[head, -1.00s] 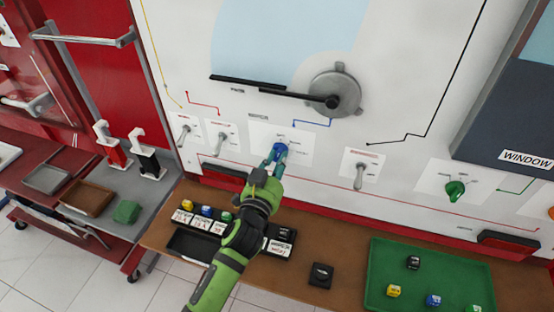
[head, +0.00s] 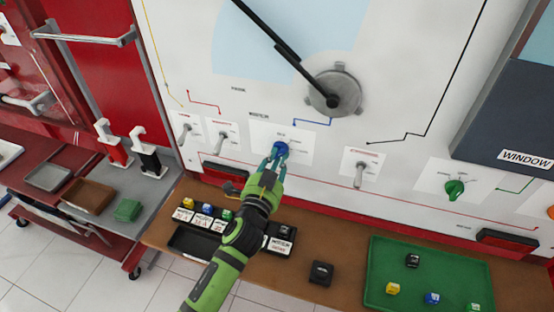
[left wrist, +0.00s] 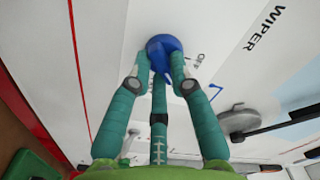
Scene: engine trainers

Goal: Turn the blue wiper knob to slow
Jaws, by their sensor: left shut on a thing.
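The blue wiper knob (head: 281,148) sits on a white plate on the upright panel. It also shows in the left wrist view (left wrist: 163,44), beside an OFF mark and the word WIPER. My left gripper (head: 275,161) is at the knob, with its teal fingers (left wrist: 160,72) on either side of it, shut on it. The knob's other marks are too small or hidden to read. The wiper arm (head: 288,53) slants up to the left from its grey round motor (head: 334,92). My right gripper is not in view.
Grey toggle levers flank the knob, one to the right (head: 360,175). A green knob (head: 455,190) is further right. Below, a brown shelf carries a black label tray (head: 190,243), a loose black block (head: 320,273) and a green tray (head: 383,250) with small cubes.

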